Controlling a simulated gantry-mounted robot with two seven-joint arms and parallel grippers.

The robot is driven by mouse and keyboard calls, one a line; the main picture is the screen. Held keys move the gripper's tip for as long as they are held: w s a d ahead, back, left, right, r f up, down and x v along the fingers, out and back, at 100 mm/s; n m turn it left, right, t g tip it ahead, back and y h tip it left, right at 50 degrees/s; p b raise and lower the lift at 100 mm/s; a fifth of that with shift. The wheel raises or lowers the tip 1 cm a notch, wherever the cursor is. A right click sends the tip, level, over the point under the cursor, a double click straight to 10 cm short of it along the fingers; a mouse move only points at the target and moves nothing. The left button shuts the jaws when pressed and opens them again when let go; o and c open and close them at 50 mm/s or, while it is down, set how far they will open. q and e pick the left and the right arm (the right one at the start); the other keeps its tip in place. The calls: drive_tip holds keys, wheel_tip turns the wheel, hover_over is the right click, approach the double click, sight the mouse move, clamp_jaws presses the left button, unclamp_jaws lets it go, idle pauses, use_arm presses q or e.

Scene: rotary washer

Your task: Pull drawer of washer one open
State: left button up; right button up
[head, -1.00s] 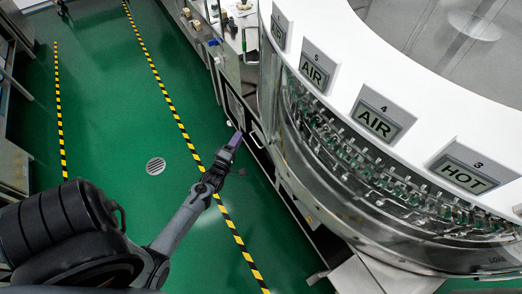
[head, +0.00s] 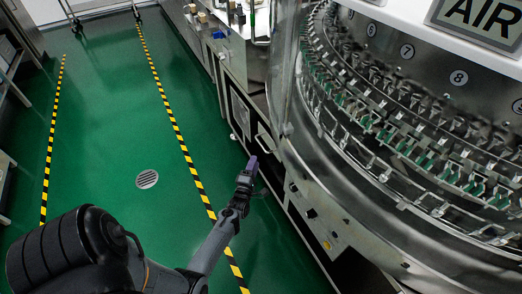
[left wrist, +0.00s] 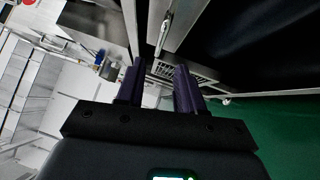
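The washer (head: 400,130) is the large round metal machine at the right in the head view. A pale bar handle (head: 264,143) sits on the dark low front panel left of its glass side; I take it for the drawer handle. My left gripper (head: 251,164) is just below and left of this handle, apart from it in the picture. In the left wrist view my left gripper (left wrist: 161,85) has its two purple fingers spread with nothing between them. A light metal bar (left wrist: 164,32) shows ahead of the fingers. I cannot tell whether the drawer is ajar. My right gripper is out of view.
The green floor (head: 110,130) is open to the left, with yellow-black striped lines (head: 165,95) and a round drain (head: 147,179). A counter with small items (head: 202,17) stands behind the handle. A dark area (left wrist: 250,45) fills the wrist view's upper right.

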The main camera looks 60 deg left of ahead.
sight(261, 144)
use_arm(q)
drive_tip(key=shift+b+x, duration=2.35)
drive_tip(key=shift+x, duration=2.95)
drive_tip(key=shift+f, duration=0.1)
clamp_jaws()
